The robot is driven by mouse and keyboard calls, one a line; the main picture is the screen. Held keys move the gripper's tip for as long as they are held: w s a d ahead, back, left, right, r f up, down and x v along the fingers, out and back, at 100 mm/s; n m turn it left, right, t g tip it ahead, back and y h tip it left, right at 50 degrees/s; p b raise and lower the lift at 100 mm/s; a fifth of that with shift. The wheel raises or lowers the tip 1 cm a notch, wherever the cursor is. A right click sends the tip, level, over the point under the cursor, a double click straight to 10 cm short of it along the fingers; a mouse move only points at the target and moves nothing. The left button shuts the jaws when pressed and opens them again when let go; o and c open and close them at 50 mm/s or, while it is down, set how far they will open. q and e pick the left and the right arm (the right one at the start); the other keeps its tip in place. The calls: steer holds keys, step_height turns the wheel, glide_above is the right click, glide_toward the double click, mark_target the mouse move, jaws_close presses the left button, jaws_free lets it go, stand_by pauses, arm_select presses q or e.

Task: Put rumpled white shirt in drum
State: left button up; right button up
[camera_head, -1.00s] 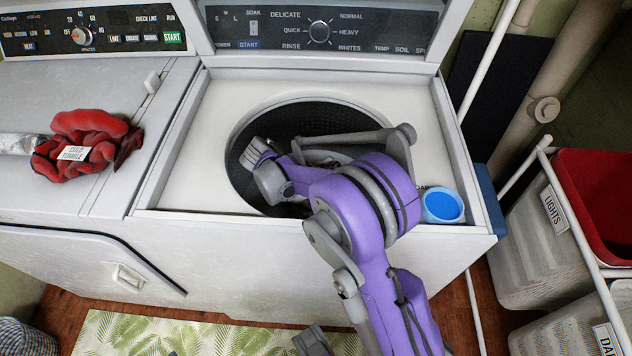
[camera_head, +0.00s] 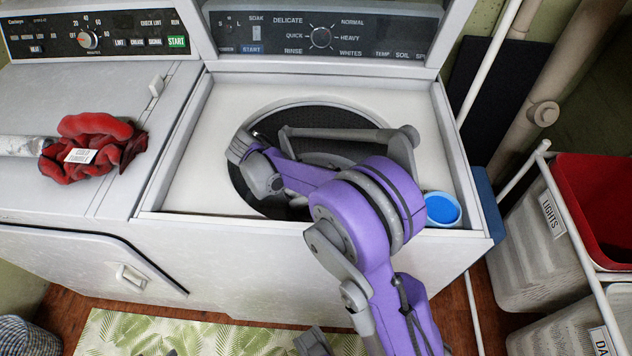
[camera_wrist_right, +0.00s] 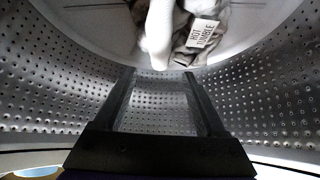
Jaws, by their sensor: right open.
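The washer's drum (camera_head: 262,204) is a dark round opening in the white top, and its perforated metal wall (camera_wrist_right: 264,100) fills the right wrist view.
Red cloth (camera_head: 92,142) with a tag lies on the left machine's top. A blue-filled cup (camera_head: 442,209) stands on the washer's front right rim. The raised control panel (camera_head: 300,33) is behind. Hampers, one labelled LIGHTS (camera_head: 540,235), stand at right.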

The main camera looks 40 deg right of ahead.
steer(key=shift+v, duration=1.5)
steer(key=shift+d, duration=0.1)
